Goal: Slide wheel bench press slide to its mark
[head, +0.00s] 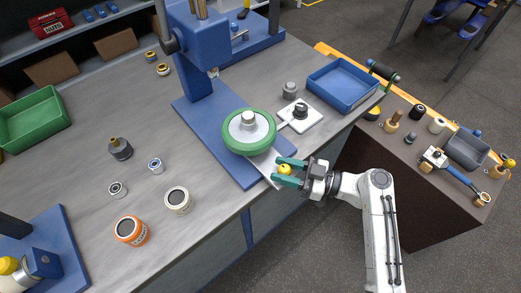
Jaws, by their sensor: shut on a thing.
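A blue bench press (198,80) stands on the grey workbench. A green-rimmed wheel (232,147) with a grey hub lies flat over the press base (189,112). A flat silver slide (263,172) reaches out from under the wheel toward the bench's front edge. I cannot make out the mark for the slide, and the wheel hides much of the slide.
A pale plate with a dark knob (300,111) sits just right of the wheel. A blue tray (343,86) is behind it. An orange-banded jar (130,231) and several small parts stand left. A brown cabinet (405,170) with tools is to my arm's right.

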